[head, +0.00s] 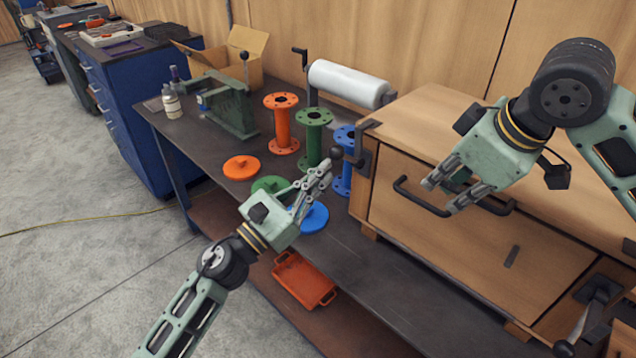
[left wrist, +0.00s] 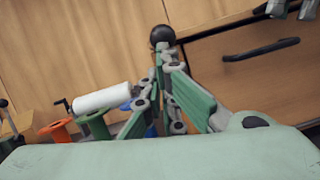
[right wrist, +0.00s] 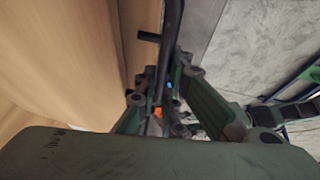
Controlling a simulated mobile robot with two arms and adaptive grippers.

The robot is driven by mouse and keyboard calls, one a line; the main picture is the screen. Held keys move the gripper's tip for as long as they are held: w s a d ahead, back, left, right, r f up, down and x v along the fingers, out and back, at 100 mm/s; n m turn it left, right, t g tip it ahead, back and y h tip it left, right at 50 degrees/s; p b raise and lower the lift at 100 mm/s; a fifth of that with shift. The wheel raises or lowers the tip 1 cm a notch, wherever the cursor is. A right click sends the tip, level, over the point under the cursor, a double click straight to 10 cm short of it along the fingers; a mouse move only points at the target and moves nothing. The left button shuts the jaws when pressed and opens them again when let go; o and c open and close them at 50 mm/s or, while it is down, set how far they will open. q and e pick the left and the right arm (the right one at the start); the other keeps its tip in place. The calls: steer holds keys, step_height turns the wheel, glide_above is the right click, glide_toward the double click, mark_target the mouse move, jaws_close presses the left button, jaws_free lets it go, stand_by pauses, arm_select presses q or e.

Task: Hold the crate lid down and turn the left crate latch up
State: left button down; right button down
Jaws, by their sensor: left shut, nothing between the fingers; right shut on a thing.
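The wooden crate (head: 420,112) stands at the right, with a black bar handle (head: 407,193) on its front panel. My right gripper (head: 448,198) is shut on this handle; the bar (right wrist: 172,45) runs between its fingers in the right wrist view. The left crate latch (head: 362,160) is at the crate's left edge, with a round black knob (head: 337,153). My left gripper (head: 322,172) is shut and empty, its fingertips just below the knob. In the left wrist view the knob (left wrist: 162,35) sits right beyond the fingertips; I cannot tell whether they touch.
Orange (head: 282,125), green (head: 313,135) and blue (head: 343,160) flanged spools stand left of the crate, with orange (head: 242,167) and blue (head: 312,218) discs before them. The right latch (head: 590,305) is at the lower right. An orange tray (head: 303,279) lies on the lower shelf.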

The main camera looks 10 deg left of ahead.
arm_select(q)
steer(key=shift+w+r, duration=0.1)
steer(key=shift+r, duration=0.55)
arm_select(e)
steer(key=shift+w+d, duration=0.1)
steer(key=shift+d, duration=0.1)
arm_select(q)
steer(key=shift+d, duration=0.1)
steer(key=s+a+r, duration=0.2)
steer(key=s+a, duration=0.5)
steer(key=s, duration=0.2)
steer(key=shift+a+r, duration=0.2)
steer(key=shift+a, duration=0.15)
